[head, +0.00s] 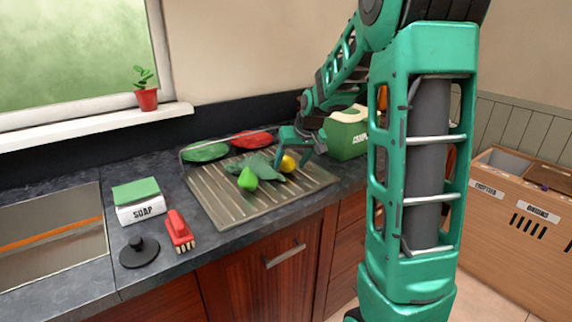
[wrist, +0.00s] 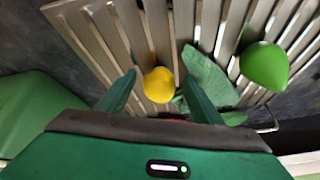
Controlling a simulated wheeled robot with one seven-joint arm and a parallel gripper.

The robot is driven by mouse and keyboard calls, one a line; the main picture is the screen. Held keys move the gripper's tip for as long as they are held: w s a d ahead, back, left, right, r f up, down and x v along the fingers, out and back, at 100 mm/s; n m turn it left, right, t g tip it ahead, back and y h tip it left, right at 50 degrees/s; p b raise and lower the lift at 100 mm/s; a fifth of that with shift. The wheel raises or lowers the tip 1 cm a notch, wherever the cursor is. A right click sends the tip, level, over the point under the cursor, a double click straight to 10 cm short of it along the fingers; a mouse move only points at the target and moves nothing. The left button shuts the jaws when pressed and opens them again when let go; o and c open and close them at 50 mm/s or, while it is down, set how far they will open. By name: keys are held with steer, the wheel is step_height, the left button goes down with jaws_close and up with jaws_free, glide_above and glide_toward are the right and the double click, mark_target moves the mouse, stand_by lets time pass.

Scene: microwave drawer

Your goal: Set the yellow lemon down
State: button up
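The yellow lemon (head: 288,164) is at the right part of the ribbed drying rack (head: 220,205), by a green cloth-like piece (head: 262,165). In the wrist view the lemon (wrist: 158,86) sits between the two fingers of my gripper (wrist: 159,76), with a visible gap on each side. The fingers are spread and do not appear to touch it. The lemon seems to rest on the slats, though its underside is hidden. In the head view my gripper (head: 295,152) is low over the rack, around the lemon.
A bright green fruit-like object (head: 247,180) lies left of the lemon. Green (head: 206,151) and red (head: 252,138) plates stand at the rack's back. Soap (head: 138,203) and a red brush (head: 179,231) lie left.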

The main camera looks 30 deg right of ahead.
steer(key=shift+s+r, duration=0.15)
steer(key=shift+r, duration=0.4)
steer(key=v, duration=1)
steer(key=s+a+f+m+g, duration=0.1)
steer(key=s+a+f+g, duration=0.1)
steer(key=s, duration=0.8)
steer(key=s+a+f+m+g, duration=0.1)
steer(key=s+f, duration=0.4)
steer(key=s, duration=0.6)
steer(key=s+a+f+m+g, duration=0.1)
steer(key=s+a+f+g, duration=0.2)
steer(key=s, duration=0.8)
steer(key=shift+a+f+y, duration=0.3)
steer(key=shift+a, duration=0.1)
steer(key=shift+s, duration=0.15)
